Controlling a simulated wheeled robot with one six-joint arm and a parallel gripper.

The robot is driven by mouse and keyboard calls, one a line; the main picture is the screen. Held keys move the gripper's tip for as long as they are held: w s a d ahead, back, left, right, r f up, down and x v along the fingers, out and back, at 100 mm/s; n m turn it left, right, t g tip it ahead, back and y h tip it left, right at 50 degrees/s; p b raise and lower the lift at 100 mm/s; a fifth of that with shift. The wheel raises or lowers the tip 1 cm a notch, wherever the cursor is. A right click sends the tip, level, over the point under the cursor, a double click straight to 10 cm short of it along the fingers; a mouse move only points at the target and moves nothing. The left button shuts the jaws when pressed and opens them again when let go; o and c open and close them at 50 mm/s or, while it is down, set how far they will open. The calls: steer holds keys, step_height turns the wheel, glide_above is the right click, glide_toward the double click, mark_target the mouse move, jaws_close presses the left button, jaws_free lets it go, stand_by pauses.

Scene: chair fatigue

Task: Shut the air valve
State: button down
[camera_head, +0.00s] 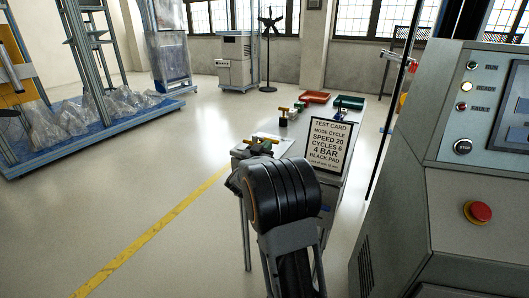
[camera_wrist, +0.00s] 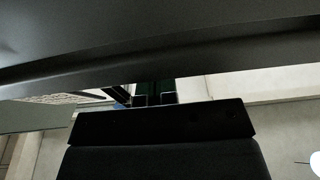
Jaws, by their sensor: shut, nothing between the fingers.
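I cannot tell for sure which part is the air valve. A small fitting with a yellow bar-shaped handle (camera_head: 262,139) sits on the near left end of the bench, just beyond my arm. My arm's dark rounded joint stands in front of the bench and hides part of it. No valve is recognisable in the wrist view, where a large dark surface fills the top.
The bench (camera_head: 318,218) bears a test card (camera_head: 329,143), a red tray (camera_head: 315,97), a green tray (camera_head: 349,102) and small yellow-handled pieces (camera_head: 283,112). A grey control cabinet (camera_head: 470,215) with a red button (camera_head: 478,212) stands close at right.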

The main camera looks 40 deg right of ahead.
stand_by(0.3)
steer(key=shift+d, duration=0.6)
steer(key=s+d+v, duration=0.1)
steer(key=v, duration=1.3)
steer(key=shift+s+p, duration=0.3)
steer(key=shift+p, duration=0.05)
